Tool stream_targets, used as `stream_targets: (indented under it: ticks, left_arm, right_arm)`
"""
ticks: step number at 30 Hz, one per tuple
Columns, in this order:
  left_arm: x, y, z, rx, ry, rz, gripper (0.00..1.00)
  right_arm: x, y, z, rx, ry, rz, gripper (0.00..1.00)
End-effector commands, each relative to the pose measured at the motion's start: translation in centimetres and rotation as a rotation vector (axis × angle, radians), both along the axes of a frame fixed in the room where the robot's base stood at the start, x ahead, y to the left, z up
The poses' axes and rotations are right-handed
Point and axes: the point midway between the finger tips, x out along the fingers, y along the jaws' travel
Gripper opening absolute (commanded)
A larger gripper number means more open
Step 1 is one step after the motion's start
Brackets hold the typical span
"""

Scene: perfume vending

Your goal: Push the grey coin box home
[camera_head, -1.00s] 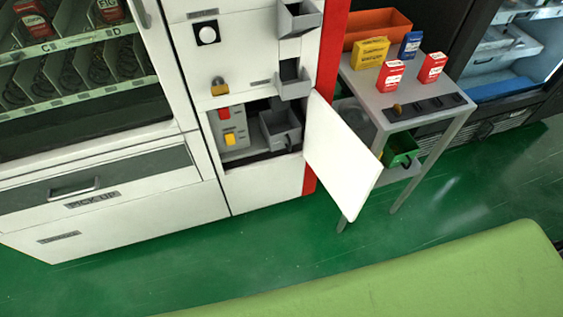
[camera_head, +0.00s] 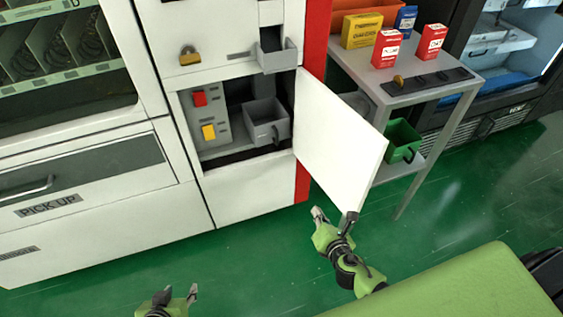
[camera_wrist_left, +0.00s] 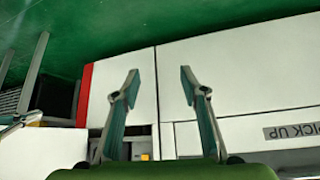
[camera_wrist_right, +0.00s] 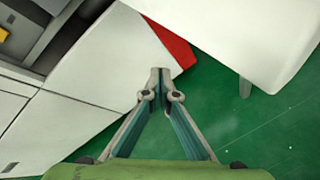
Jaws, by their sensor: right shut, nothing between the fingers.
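The grey coin box (camera_head: 266,124) sits in the open lower compartment of the white vending machine, on its right side, with its front sticking out a little. The compartment's white door (camera_head: 338,142) is swung open to the right. My left gripper (camera_head: 180,294) is open and empty, low in front of the machine; its spread fingers also show in the left wrist view (camera_wrist_left: 158,84). My right gripper (camera_head: 334,214) is below the open door's lower corner, away from the box. In the right wrist view its fingertips (camera_wrist_right: 160,78) meet with nothing between them.
A red button (camera_head: 199,98) and a yellow button (camera_head: 208,131) are left of the box. A side table (camera_head: 395,75) with several small cartons stands behind the door, with a green bin (camera_head: 402,140) below. A green padded surface (camera_head: 450,285) is at lower right.

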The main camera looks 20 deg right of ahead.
Motion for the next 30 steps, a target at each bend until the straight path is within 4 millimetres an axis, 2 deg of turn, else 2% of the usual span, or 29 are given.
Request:
stream_targets:
  ticks: [1, 4, 9, 12, 15, 20, 30]
  left_arm:
    - [0.7, -0.1, 0.5, -0.007, -0.037, 0.000, 0.40]
    - [1.3, -0.3, 3.5, -0.018, -0.096, 0.000, 0.40]
    - [1.4, -0.3, 7.8, -0.032, -0.171, 0.001, 0.40]
    - [1.2, -0.3, 9.4, -0.036, -0.195, 0.001, 0.40]
    - [1.0, -0.3, 10.2, -0.038, -0.205, 0.001, 0.40]
    - [1.1, -0.3, 10.5, -0.039, -0.209, 0.001, 0.40]
    - [2.4, -0.8, 11.5, -0.056, -0.279, -0.005, 0.40]
  right_arm:
    - [1.4, 0.7, 0.7, -0.096, -0.064, 0.062, 0.00]
    - [3.2, 2.1, 4.4, -0.288, -0.183, 0.161, 0.00]
    - [4.6, 4.2, 9.7, -0.544, -0.344, 0.256, 0.00]
    - [4.7, 4.9, 11.7, -0.631, -0.399, 0.279, 0.00]
    - [4.8, 5.3, 12.7, -0.672, -0.423, 0.287, 0.00]
    - [6.1, 5.4, 13.1, -0.679, -0.429, 0.287, 0.00]
    - [12.6, 5.6, 13.0, -0.674, -0.428, 0.286, 0.00]
